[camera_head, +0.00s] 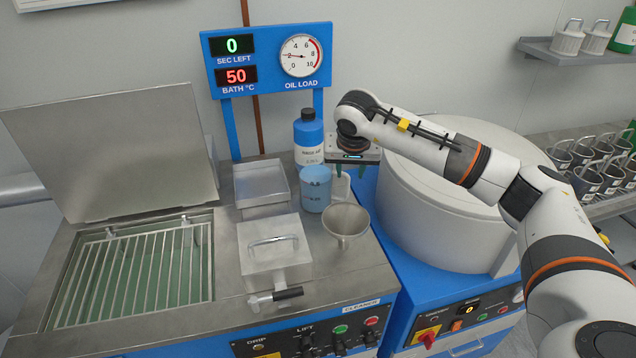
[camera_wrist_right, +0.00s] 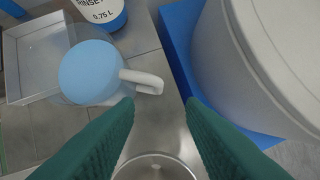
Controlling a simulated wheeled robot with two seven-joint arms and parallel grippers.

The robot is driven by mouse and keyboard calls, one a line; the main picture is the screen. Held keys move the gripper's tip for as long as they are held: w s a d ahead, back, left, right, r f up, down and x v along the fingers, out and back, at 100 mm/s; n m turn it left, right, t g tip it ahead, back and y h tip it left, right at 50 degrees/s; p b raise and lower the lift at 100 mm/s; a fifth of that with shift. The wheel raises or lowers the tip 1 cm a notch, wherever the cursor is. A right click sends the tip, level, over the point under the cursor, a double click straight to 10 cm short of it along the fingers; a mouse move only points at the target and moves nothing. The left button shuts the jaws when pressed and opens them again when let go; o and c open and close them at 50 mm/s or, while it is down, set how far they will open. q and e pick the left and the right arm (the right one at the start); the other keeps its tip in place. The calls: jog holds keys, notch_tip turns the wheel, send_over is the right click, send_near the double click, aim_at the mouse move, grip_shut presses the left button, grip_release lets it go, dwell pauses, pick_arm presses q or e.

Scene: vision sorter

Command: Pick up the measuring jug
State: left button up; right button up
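The measuring jug (camera_head: 315,192) is a clear cup with pale blue contents and a white handle. It stands upright on the steel worktop, between a blue bottle and a steel funnel. In the right wrist view the jug (camera_wrist_right: 88,72) is at upper left, its handle (camera_wrist_right: 145,80) pointing right toward the space ahead of the fingertips. My right gripper (camera_head: 350,170) is open, its green fingers pointing down beside the handle. In the wrist view the open gripper (camera_wrist_right: 160,112) has nothing between its fingertips, and the handle is apart from them. My left gripper is not in view.
The blue rinse bottle (camera_head: 309,135) stands behind the jug; the funnel (camera_head: 346,222) is in front. A shallow steel tray (camera_head: 262,205) and a lidded steel box (camera_head: 275,262) are left. A large pale drum (camera_head: 450,215) is right. An open bath with a grille (camera_head: 135,275) is far left.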

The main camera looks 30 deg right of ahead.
aim_at(348, 185)
jog(key=shift+x, duration=1.2)
jog(key=p+x, duration=0.2)
jog(key=shift+w+f, duration=0.2)
jog(key=shift+f, duration=0.05)
jog(key=shift+p+x, duration=0.35)
jog(key=shift+x, duration=0.85)
jog(key=shift+f, duration=0.3)
jog(key=shift+w+f, duration=0.1)
jog(key=shift+f, duration=0.05)
grip_shut()
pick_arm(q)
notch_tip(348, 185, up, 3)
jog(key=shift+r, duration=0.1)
